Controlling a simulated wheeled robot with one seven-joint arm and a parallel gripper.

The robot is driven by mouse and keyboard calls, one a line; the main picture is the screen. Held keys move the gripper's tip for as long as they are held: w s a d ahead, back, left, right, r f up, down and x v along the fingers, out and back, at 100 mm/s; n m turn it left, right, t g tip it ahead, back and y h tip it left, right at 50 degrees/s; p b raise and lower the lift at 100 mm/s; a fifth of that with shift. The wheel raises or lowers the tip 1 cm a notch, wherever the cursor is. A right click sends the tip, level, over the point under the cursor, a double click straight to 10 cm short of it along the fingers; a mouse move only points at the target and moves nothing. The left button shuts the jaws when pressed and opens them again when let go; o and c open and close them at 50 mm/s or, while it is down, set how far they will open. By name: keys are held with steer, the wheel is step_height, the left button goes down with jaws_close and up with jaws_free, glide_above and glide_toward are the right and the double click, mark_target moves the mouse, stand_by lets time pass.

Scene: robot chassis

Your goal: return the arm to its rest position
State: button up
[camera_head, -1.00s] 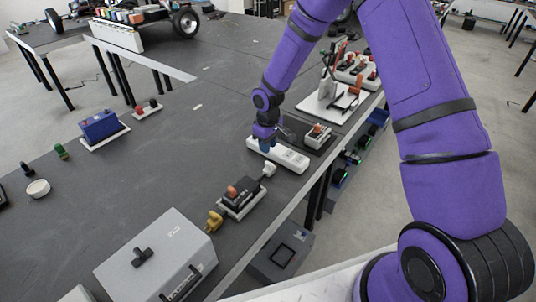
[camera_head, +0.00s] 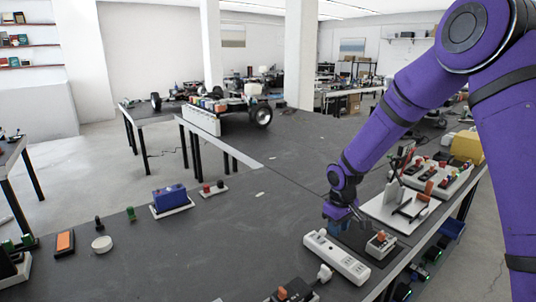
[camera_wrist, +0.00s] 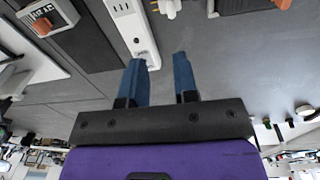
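My purple arm reaches down from the upper right in the head view, over the dark table (camera_head: 180,255). My gripper (camera_head: 338,226), with blue fingers, hangs just beyond the far end of a white power strip (camera_head: 336,258). In the wrist view my gripper (camera_wrist: 161,78) has its two blue fingers apart, with only grey table surface between them. The power strip (camera_wrist: 128,22) lies behind the left finger in that view. I cannot tell the exact height of the fingertips above the table.
A small switch box (camera_head: 380,245) and a white board with upright parts (camera_head: 396,211) stand close right of my gripper. A blue box (camera_head: 171,197) sits farther left. A white plug (camera_head: 324,273) lies near the strip. The table's middle left is mostly clear.

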steer(key=s+d+r+m+t, duration=0.1)
steer(key=s+d+r+m, duration=0.15)
steer(key=s+r, duration=0.65)
steer(key=s+d+r+m+t, duration=0.1)
steer(key=s+d+r, duration=0.3)
steer(key=r, duration=1)
steer(key=s+r+m+t, duration=0.1)
steer(key=s+r, duration=0.2)
steer(key=s, duration=0.7)
steer(key=s+d+r+m+t, duration=0.1)
steer(key=s+r+m, duration=0.1)
steer(key=s, duration=0.9)
steer(key=shift+d+r+t, duration=0.25)
steer(key=shift+r+t, duration=0.05)
steer(key=shift+r, duration=0.4)
